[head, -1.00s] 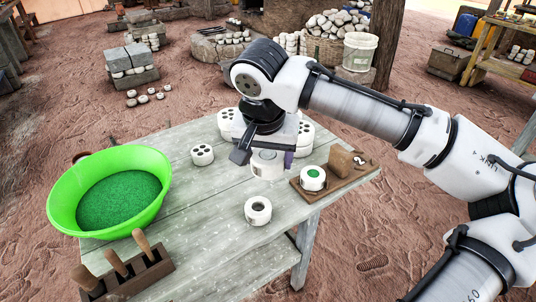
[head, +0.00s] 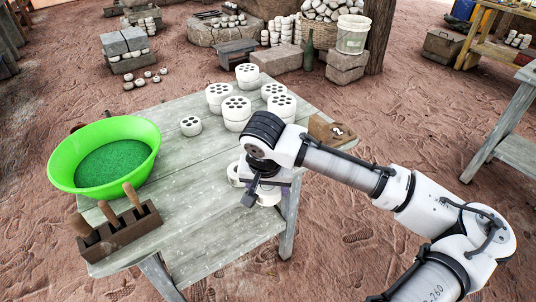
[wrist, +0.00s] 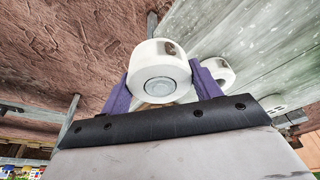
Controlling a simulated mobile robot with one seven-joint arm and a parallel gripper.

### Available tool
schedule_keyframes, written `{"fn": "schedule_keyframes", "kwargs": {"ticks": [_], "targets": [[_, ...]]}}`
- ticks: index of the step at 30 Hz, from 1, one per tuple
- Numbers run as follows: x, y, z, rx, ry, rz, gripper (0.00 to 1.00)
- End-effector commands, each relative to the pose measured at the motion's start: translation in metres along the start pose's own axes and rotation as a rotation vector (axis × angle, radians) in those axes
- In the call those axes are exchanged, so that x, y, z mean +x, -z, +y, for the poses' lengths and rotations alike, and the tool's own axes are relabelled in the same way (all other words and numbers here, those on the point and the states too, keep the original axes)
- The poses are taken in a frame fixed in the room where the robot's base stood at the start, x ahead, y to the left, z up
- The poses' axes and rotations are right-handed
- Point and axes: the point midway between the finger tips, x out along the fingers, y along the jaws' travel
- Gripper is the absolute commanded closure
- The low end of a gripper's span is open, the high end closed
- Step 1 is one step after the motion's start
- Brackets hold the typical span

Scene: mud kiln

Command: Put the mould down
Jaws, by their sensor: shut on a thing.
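My gripper (head: 267,192) is shut on the mould, a short white cylinder, near the table's right front edge. In the wrist view the mould (wrist: 158,66) sits between the purple fingers, with a grey disc on its round face and a small brown slot in its side. In the head view the mould (head: 269,198) is partly hidden by my gripper. Another white round piece (head: 234,174) is just left of my gripper; it also shows behind the held mould in the wrist view (wrist: 220,73). I cannot tell whether the mould touches the table (head: 190,232).
Several white pieces with dark holes (head: 237,108) stand at the table's back right. A smaller one (head: 190,125) stands alone. A green basin (head: 140,130) and a wooden tool rack (head: 120,232) are at left. A brown block (head: 320,128) is partly hidden by my arm. The middle planks are clear.

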Motion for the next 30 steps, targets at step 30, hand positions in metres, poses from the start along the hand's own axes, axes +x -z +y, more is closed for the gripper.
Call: {"fn": "schedule_keyframes", "kwargs": {"ticks": [30], "targets": [[0.305, -0.066, -0.002, -0.137, 0.033, 0.004, 0.66]]}}
